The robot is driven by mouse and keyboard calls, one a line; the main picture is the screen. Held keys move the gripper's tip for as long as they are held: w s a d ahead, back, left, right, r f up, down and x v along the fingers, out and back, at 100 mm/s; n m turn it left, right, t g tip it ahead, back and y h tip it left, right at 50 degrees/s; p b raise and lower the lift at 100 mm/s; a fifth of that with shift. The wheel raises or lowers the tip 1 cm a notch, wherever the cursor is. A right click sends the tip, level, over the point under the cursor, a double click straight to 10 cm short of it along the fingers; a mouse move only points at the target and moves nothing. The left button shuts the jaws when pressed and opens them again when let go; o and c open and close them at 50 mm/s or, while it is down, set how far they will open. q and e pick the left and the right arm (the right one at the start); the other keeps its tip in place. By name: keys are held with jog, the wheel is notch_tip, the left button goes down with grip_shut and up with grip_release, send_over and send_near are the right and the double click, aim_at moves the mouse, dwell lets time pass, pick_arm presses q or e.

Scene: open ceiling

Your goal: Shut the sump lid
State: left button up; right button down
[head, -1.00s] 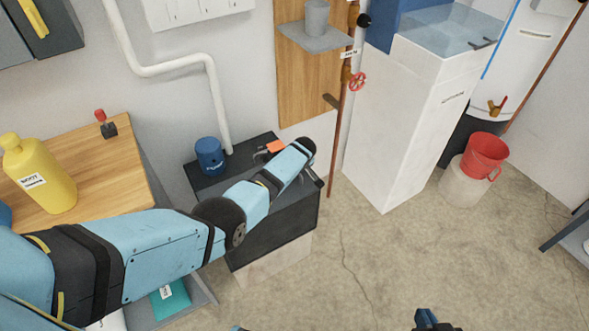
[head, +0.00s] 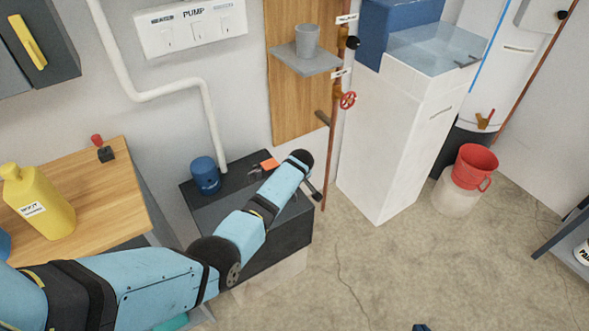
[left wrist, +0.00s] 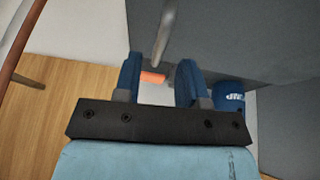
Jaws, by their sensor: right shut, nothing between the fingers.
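The sump is the dark box (head: 280,243) against the wall, with a blue pump (head: 205,176) on its back left. The pump also shows in the left wrist view (left wrist: 230,95). My left arm lies across the box top and hides much of it, so how far the lid is open cannot be told. An orange piece (head: 269,163) lies beyond the arm. In the left wrist view my left gripper (left wrist: 160,65) is open. A grey bar (left wrist: 166,35) and the orange piece (left wrist: 152,77) show beyond its fingers; contact is unclear. Only a tip of my shut right gripper (head: 421,327) shows.
A wooden bench (head: 100,205) with a yellow bottle (head: 40,203) is at left. A tall white cabinet (head: 395,140) stands right of the sump. A copper pipe with a red valve wheel (head: 348,100) runs between them. The concrete floor (head: 400,270) at front right is clear.

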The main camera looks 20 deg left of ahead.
pick_arm(q)
jog(key=p+v, duration=0.1)
jog(key=v, duration=0.7)
jog(key=shift+p, duration=0.4)
